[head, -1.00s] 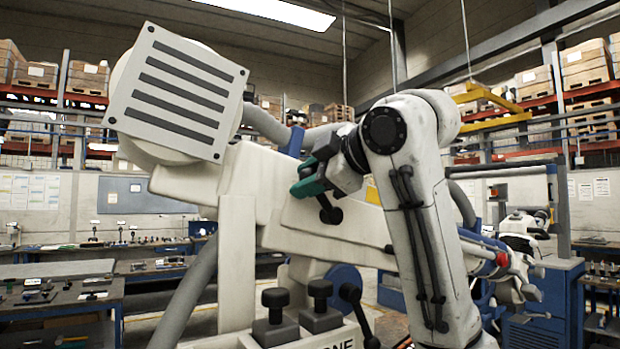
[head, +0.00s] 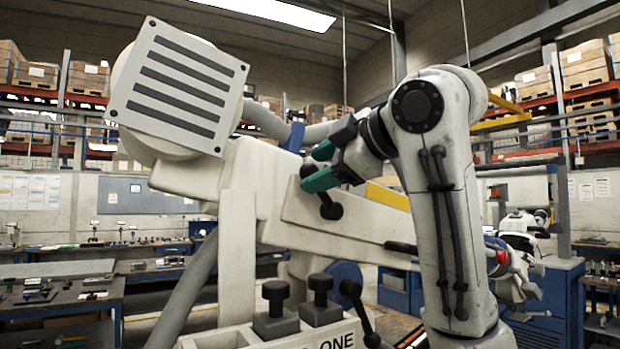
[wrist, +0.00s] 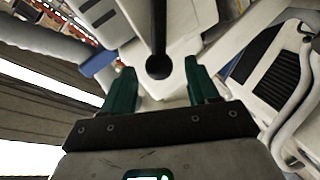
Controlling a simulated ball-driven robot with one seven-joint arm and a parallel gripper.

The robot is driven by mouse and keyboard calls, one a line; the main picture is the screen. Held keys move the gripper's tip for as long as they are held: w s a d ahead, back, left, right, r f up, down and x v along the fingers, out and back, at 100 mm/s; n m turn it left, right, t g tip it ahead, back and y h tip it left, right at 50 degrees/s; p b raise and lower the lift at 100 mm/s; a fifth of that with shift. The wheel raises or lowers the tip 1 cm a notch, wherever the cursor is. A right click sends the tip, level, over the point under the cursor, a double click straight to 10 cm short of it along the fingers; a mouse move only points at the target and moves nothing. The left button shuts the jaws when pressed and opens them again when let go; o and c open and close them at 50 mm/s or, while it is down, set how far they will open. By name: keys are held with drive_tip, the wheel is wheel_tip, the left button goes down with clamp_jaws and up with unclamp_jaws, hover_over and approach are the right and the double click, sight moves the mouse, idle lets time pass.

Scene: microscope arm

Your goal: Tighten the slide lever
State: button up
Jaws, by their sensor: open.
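The slide lever (head: 329,207) is a short black rod with rounded ends on the white sloping arm of the microscope stand. In the wrist view its ball knob (wrist: 158,67) lies in line with the gap between my fingers, its rod running toward the top. My gripper (head: 314,166) has two teal fingers spread apart beside the lever's upper end. The lower finger hides part of the rod in the head view. In the wrist view my gripper (wrist: 162,85) is open with nothing held, and I cannot tell whether a finger touches the lever.
The square slotted lamp head (head: 178,88) is at upper left. Black knobs (head: 276,295) and another black lever (head: 358,308) stand on the base below. A grey hose (head: 187,285) hangs at left. Workbenches and shelves are farther back.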

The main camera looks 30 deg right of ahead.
drive_tip(key=b+v, duration=0.1)
drive_tip(key=v, duration=0.6)
drive_tip(key=shift+s+b, duration=0.2)
drive_tip(key=shift+b, duration=0.1)
